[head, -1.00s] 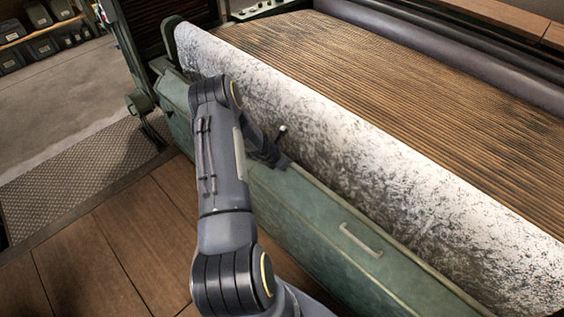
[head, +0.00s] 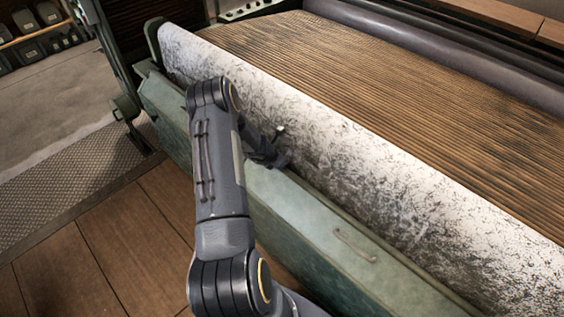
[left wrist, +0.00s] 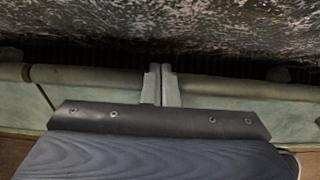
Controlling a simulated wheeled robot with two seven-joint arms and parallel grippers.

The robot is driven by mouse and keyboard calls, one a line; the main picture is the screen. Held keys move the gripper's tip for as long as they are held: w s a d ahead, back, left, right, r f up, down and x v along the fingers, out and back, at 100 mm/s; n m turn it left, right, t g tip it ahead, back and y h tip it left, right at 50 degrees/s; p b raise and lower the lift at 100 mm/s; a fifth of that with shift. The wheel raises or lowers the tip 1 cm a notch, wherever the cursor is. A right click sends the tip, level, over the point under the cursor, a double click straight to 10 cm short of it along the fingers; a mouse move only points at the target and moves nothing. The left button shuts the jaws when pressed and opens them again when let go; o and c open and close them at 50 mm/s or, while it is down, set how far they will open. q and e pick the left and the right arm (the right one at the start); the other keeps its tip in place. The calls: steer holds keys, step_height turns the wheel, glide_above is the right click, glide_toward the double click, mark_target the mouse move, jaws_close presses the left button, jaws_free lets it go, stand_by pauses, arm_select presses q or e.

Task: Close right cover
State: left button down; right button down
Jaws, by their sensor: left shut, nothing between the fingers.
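A long green cover (head: 325,232) with a pale bar handle (head: 356,246) runs along the front of the machine, below a speckled white-and-dark roller (head: 350,165). Its face is tilted, turned partly upward. My left gripper (head: 279,131) is over the cover's inner edge, close to the roller and left of the handle; my own arm hides part of the cover. In the left wrist view the two grey fingers (left wrist: 161,84) are together, with nothing between them, across the green edge (left wrist: 225,92). I cannot tell whether they touch it. My right gripper is not in view.
A ribbed brown bed (head: 370,75) and a dark roller (head: 440,50) lie behind the speckled roller. A green end frame (head: 112,70) stands at the left. The plank floor (head: 130,235) and textured metal mat (head: 75,185) are clear.

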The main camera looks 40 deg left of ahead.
arm_select(q)
step_height(320, 180, up, 13)
steer(key=p, duration=0.4)
stand_by(0.4)
steer(key=shift+s+r, duration=0.1)
steer(key=d+r+m+t+h, duration=0.1)
steer(key=d+r+m+h, duration=0.1)
steer(key=d+r+m, duration=0.85)
steer(key=s+d+r+m+h, duration=0.1)
steer(key=s+d+r+m, duration=0.35)
steer(key=r, duration=0.25)
steer(key=s+d+r+m+h, duration=0.2)
steer(key=s+d+r+m, duration=0.15)
steer(key=d+r, duration=0.3)
steer(key=s+d+m, duration=0.3)
steer(key=s+m, duration=0.2)
steer(key=s, duration=0.1)
steer(key=s+d+m+g, duration=0.1)
steer(key=s+d+m, duration=0.2)
steer(key=s+m, duration=0.2)
steer(key=s+d+m+g+y, duration=0.1)
steer(key=s+d+m, duration=0.2)
steer(key=s+m, duration=0.2)
steer(key=s, duration=0.3)
steer(key=shift+s+d+r+m, duration=0.25)
steer(key=shift+d+r+m, duration=0.1)
steer(key=shift+r, duration=0.05)
